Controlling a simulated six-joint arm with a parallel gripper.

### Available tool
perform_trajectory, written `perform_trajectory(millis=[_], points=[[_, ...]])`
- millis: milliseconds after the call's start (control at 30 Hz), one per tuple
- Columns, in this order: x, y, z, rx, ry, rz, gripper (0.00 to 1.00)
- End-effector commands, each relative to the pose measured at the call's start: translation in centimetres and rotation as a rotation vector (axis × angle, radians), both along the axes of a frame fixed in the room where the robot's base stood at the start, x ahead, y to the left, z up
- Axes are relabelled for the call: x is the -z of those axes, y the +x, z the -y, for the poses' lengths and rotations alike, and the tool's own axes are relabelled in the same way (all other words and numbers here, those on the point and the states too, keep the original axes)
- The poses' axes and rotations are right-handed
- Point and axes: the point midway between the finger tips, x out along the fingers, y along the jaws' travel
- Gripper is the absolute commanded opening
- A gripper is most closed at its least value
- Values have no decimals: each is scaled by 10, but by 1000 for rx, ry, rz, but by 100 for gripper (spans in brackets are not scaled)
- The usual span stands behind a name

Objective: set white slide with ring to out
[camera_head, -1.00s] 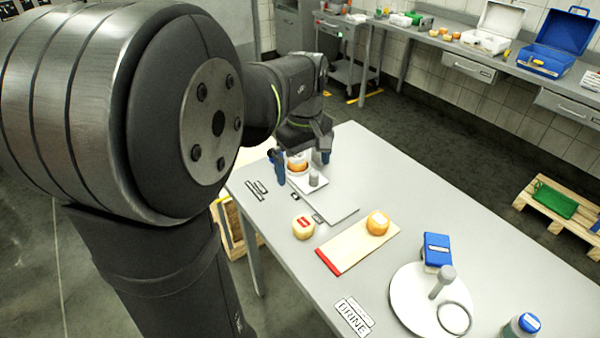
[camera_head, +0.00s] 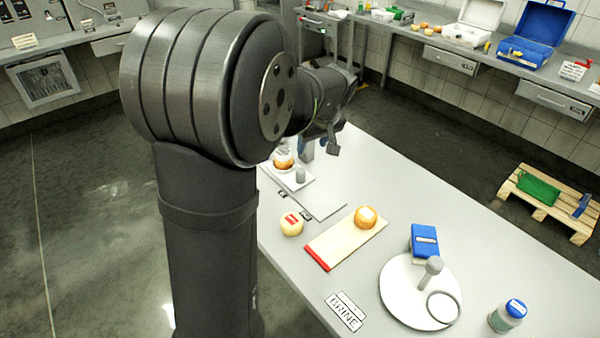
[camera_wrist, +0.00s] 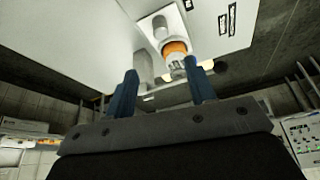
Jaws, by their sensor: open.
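The white slide (camera_head: 305,182) lies on the grey table toward its far left end, on a flat light plate (camera_head: 322,205). It carries an upright grey knob (camera_head: 300,174) and an orange cheese wheel (camera_head: 283,164) with a pale top. A ring cannot be made out clearly on it. My gripper (camera_head: 320,149) is open and empty, behind and to the right of the knob and apart from it. In the wrist view my two blue fingers (camera_wrist: 162,85) are spread, with the orange cheese (camera_wrist: 175,47) and the grey knob (camera_wrist: 143,65) beyond them.
A cheese with a red label (camera_head: 291,224) and a board (camera_head: 340,245) bearing an orange cheese (camera_head: 365,217) lie nearer. A blue box (camera_head: 424,240), a round white turntable (camera_head: 400,290) with a post, and a blue-capped jar (camera_head: 507,315) stand right. The table's far right side is clear.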

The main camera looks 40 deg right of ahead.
Motion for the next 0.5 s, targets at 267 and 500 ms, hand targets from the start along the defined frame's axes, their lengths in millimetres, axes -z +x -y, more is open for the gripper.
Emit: perform_trajectory(millis=[267,500], points=[[49,19,2,-5,5,-5,50],[98,39,5,-4,5,-6,50]])
